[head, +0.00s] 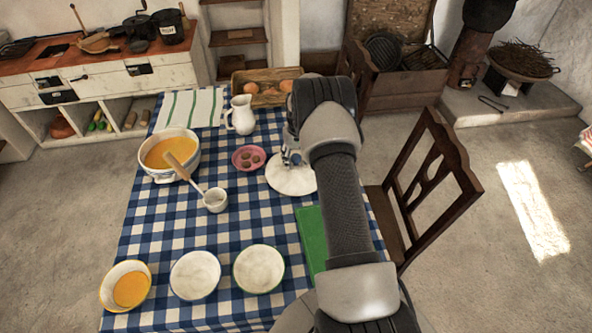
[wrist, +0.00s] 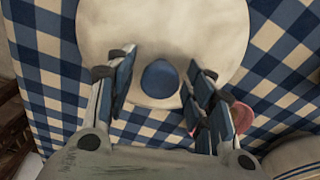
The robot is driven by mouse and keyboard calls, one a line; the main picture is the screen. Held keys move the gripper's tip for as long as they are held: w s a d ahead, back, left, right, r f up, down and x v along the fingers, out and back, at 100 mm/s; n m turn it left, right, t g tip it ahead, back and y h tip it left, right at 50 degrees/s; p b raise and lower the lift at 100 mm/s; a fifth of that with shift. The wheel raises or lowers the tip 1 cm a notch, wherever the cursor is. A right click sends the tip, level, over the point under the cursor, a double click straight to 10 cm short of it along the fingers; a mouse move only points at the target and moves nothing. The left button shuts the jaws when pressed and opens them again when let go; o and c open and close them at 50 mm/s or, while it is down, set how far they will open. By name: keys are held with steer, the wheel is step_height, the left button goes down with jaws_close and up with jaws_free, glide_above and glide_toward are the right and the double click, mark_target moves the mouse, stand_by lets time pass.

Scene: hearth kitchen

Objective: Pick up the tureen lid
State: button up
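The tureen lid (head: 288,180) is a pale round disc lying on the checked tablecloth, to the right of a pink dish. In the wrist view the lid (wrist: 210,28) fills the top middle, with its round blue knob (wrist: 160,80) in the centre. My gripper (wrist: 161,84) is open, one finger on each side of the knob, with a small gap showing on both sides. In the head view my gripper (head: 291,157) is over the lid, and my arm hides part of it. The tureen (head: 163,172), with orange soup and a ladle, stands at the left.
A pink dish (head: 240,165) of brown pieces is close to the lid's left. A white jug (head: 241,116) and a wooden tray (head: 245,81) are behind. Bowls line the near edge. A wooden chair (head: 440,155) stands at the right.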

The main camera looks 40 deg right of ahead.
jaws_close()
stand_by(0.4)
stand_by(0.4)
